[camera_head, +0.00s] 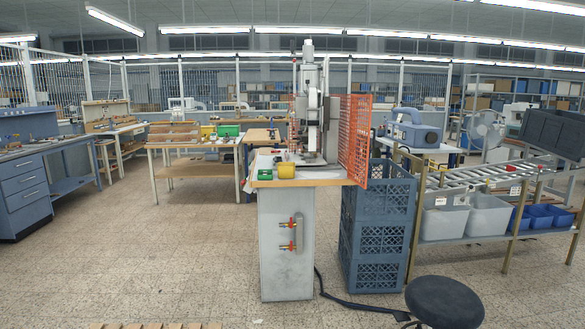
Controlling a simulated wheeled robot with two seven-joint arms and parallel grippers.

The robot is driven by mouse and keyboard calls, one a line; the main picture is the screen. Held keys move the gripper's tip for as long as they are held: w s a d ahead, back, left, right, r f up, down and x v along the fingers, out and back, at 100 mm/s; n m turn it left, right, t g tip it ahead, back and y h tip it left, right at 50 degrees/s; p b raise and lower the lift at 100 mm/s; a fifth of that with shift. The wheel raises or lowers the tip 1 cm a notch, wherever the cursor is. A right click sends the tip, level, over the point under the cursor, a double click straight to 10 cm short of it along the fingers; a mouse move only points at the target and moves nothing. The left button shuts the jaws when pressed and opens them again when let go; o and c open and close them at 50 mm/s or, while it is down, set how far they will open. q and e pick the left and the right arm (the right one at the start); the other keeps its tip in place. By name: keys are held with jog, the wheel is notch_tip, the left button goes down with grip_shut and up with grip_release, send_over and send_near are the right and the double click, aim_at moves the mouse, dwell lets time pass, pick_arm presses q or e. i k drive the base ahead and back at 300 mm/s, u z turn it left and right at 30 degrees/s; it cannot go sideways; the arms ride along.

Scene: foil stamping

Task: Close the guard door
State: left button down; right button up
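An orange mesh guard door (355,138) stands upright at the right side of the stamping machine (312,110). It is swung out along the right edge of the machine's table, so the front of the machine is uncovered. The machine stands on a small worktop (325,178) over a grey pedestal (286,245). Neither of my grippers shows in this view.
Stacked dark crates (377,225) stand right of the pedestal, below the guard door. A round black stool (444,302) is at the front right. A roller rack (470,178) with bins is on the right. The floor left of the pedestal is clear.

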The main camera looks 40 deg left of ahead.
aim_at(369, 129)
jog(key=u, duration=1.25)
jog(key=i, duration=2.35)
jog(key=z, duration=0.75)
